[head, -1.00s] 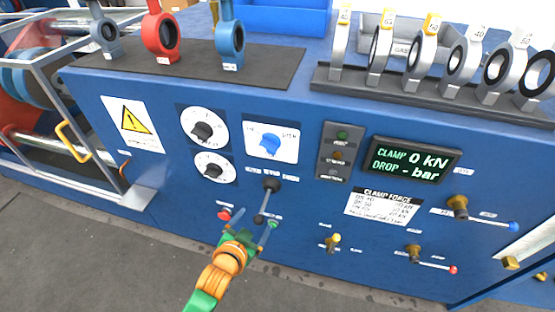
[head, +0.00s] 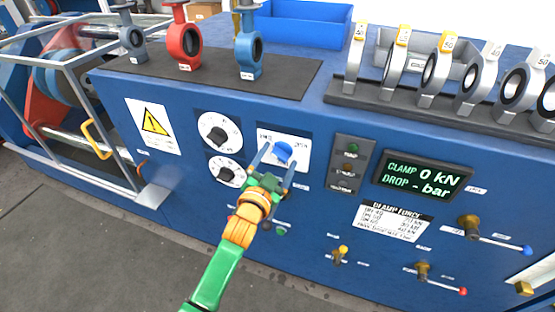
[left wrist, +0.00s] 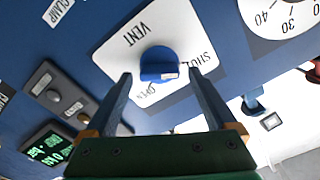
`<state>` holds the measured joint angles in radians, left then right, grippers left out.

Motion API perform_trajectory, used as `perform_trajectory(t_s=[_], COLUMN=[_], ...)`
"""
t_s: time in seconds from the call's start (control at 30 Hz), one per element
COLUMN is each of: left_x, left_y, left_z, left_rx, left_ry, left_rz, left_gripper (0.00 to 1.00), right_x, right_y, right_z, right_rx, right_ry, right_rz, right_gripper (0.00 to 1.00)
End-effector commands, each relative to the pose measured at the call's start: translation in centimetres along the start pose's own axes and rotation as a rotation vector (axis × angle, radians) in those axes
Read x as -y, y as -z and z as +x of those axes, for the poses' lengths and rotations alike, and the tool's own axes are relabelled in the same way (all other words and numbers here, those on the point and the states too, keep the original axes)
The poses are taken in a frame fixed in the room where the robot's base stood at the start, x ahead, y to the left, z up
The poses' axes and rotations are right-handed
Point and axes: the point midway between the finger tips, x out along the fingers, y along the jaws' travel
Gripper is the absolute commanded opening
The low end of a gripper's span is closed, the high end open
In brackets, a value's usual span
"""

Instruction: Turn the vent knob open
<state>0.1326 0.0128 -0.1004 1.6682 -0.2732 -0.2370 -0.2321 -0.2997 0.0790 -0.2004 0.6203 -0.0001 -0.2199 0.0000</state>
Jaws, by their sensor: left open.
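The vent knob is a blue knob (head: 282,152) on a white plate (head: 264,137) on the blue panel. In the left wrist view the blue knob (left wrist: 159,64) sits at the middle of its white plate, which reads VENT, SHUT and OPEN. My left gripper (head: 274,162) is open in front of the plate. In the left wrist view its two fingers (left wrist: 160,90) stand apart, one to each side of the knob and a little below it. I cannot tell whether they touch the panel. Nothing is between the fingertips but the view of the knob. My right gripper is not in view.
Two dials (head: 218,131) are left of the plate. A button strip (head: 347,163) and a display (head: 422,175) are to its right. Levers (head: 340,252) stick out lower right. Valves (head: 249,50) stand on the ledge above. Free room lies in front of the panel.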

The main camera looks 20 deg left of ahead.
Motion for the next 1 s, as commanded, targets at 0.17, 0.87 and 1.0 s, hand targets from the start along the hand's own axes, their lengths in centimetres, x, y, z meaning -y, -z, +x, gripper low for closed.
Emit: perform_trajectory(t_s=[0.17, 0.87, 1.0], left_x=[-0.02, -0.07, -0.11], left_y=[-0.02, 0.00, -0.05], left_z=[-0.03, -0.06, -0.05], left_rx=[0.001, 0.002, 0.003], left_ry=[0.000, -0.002, -0.002], left_rz=[0.000, 0.117, 0.231], left_gripper=[0.77, 0.04, 0.04], right_x=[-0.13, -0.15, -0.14], right_y=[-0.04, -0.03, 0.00], right_z=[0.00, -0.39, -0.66], right_rx=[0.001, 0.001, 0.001], right_ry=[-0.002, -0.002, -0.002], right_rz=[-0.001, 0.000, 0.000], right_gripper=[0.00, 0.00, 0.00])
